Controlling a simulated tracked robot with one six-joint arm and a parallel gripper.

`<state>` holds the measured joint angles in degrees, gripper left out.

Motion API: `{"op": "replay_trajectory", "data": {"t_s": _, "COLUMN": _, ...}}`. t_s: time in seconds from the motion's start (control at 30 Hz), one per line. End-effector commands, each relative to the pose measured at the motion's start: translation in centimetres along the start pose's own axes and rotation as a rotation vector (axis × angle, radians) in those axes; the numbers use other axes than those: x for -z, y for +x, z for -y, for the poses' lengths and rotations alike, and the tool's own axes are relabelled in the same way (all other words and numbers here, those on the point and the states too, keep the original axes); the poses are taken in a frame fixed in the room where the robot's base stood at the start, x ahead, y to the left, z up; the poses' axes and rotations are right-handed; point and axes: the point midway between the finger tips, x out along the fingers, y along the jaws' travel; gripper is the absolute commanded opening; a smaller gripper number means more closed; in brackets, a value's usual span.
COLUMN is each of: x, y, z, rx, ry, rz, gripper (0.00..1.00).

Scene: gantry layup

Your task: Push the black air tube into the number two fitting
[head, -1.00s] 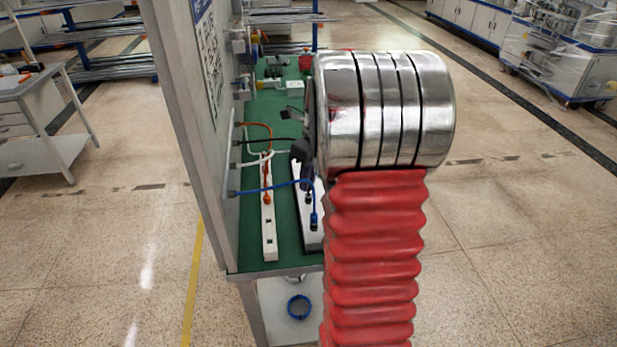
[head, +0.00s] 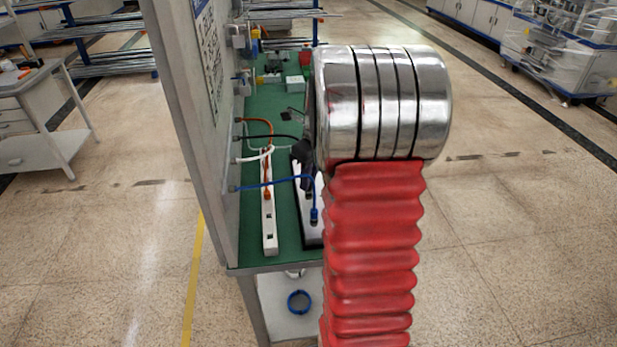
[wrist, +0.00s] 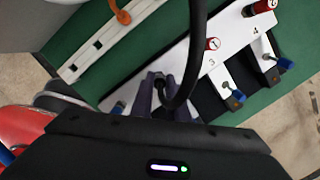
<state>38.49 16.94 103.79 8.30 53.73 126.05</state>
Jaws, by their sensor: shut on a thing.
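The black air tube (wrist: 194,45) loops down from the top of the wrist view to my gripper (wrist: 164,88), which is shut on it near its end. The tube end lies at the white fitting block (wrist: 207,48); whether it is inside a fitting cannot be told. Numerals 3 and 4 show on the block beside fittings with blue parts; the number two fitting is hidden or unreadable under my fingers. In the head view the black tube (head: 268,136) runs from the grey panel to my gripper (head: 305,155), partly behind my arm.
An orange tube (head: 258,120) and a white tube (head: 252,158) come off the panel (head: 190,100). A blue tube (head: 270,186) crosses to the block's near end. A white slotted strip (head: 269,225) lies alongside on the green bench top (head: 287,245).

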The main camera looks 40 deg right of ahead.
Motion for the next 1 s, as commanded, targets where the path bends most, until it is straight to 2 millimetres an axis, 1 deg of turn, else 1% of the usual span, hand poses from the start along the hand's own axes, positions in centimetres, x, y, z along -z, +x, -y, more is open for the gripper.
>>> {"op": "replay_trajectory", "data": {"t_s": 0.13, "x": 0.1, "y": 0.4, "z": 0.0, "rx": -0.002, "ry": 0.0, "rz": -0.002, "gripper": 0.0}}
{"op": "replay_trajectory", "data": {"t_s": 0.17, "x": 0.1, "y": 0.3, "z": 0.0, "rx": -0.002, "ry": 0.0, "rz": -0.002, "gripper": 0.17}}
{"op": "replay_trajectory", "data": {"t_s": 0.43, "x": 0.1, "y": 0.3, "z": 0.0, "rx": -0.001, "ry": 0.0, "rz": -0.001, "gripper": 0.36}}
{"op": "replay_trajectory", "data": {"t_s": 0.77, "x": 0.1, "y": 0.1, "z": 0.0, "rx": 0.0, "ry": 0.0, "rz": -0.001, "gripper": 0.36}}
{"op": "replay_trajectory", "data": {"t_s": 0.87, "x": 0.0, "y": -0.5, "z": 0.0, "rx": 0.0, "ry": 0.0, "rz": 0.0, "gripper": 0.36}}
{"op": "replay_trajectory", "data": {"t_s": 1.0, "x": 0.0, "y": -2.2, "z": 0.1, "rx": 0.002, "ry": 0.0, "rz": 0.001, "gripper": 0.36}}
